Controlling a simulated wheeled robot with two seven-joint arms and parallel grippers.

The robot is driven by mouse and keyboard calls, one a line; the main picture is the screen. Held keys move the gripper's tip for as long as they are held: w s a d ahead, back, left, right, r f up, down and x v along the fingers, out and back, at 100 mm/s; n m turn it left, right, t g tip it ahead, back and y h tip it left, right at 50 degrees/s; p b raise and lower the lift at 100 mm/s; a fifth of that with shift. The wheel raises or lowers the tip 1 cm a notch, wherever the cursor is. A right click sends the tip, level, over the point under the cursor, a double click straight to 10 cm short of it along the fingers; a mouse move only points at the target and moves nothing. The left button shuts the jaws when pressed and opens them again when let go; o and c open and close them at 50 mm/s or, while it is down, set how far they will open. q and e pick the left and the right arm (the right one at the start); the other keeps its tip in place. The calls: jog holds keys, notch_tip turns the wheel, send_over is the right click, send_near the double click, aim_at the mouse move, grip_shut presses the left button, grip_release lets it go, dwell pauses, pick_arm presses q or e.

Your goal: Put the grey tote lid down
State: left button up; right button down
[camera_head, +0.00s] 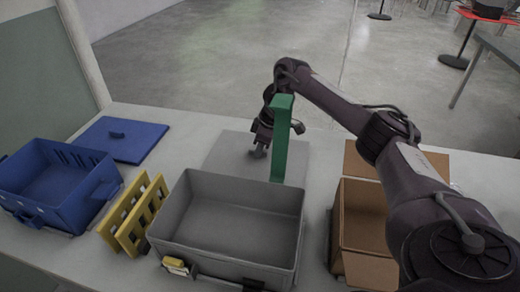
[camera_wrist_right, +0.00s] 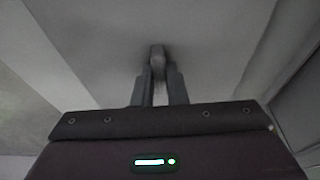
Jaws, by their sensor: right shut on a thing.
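The grey tote lid (camera_head: 225,151) is a flat grey panel behind the grey tote (camera_head: 228,215) in the head view. My right gripper (camera_head: 258,152) points down over the lid and is shut on its small handle. In the right wrist view, the right gripper's fingers (camera_wrist_right: 158,88) close around the handle (camera_wrist_right: 157,58), with the lid's surface (camera_wrist_right: 110,40) filling much of the view. The lid looks level, at or close to the table; I cannot tell whether it touches. The grey tote is open and looks empty. My left gripper is not in view.
A green upright (camera_head: 281,140) stands beside the lid, behind the tote. An open cardboard box (camera_head: 362,215) is at right. A yellow slotted rack (camera_head: 133,215), a blue crate (camera_head: 60,185) and a blue lid (camera_head: 122,140) are at left. Bare table (camera_head: 190,125) shows behind the lid.

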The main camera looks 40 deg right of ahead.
aim_at(264, 151)
jog(key=c, duration=1.5)
grip_release()
jog(key=shift+o, duration=0.2)
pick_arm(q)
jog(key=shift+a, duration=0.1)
